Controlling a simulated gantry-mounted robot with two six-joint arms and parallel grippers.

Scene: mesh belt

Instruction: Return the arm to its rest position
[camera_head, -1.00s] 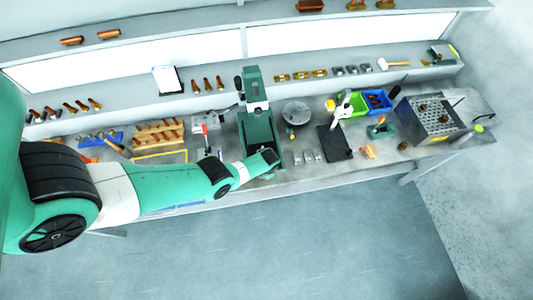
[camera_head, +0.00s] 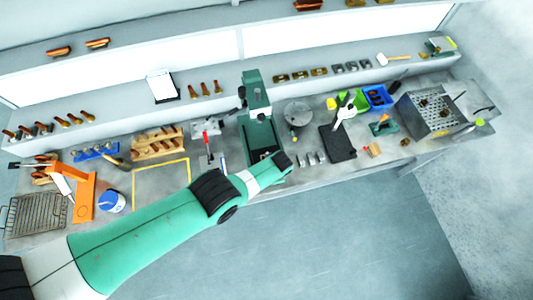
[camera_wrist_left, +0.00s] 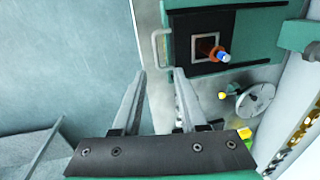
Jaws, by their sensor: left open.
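My left arm, green and white, comes in from the lower left in the head view. Its wrist end (camera_head: 280,162) is at the bench's front edge, in front of the green press (camera_head: 260,132); the fingers cannot be made out there. In the left wrist view my left gripper (camera_wrist_left: 160,72) is open, with nothing between its two fingers. The fingertips point toward the bench edge beside a metal handle. Beyond them is a black plate (camera_wrist_left: 185,45) with a square opening and a small blue and orange part (camera_wrist_left: 222,57). My right gripper is not in view.
The bench holds an orange stand (camera_head: 84,196), a blue-and-white tub (camera_head: 111,201), a wire rack (camera_head: 35,214), a wooden rack (camera_head: 158,145), a black plate with a white stand (camera_head: 337,142), bins (camera_head: 376,97) and a perforated metal box (camera_head: 432,108). The floor in front is clear.

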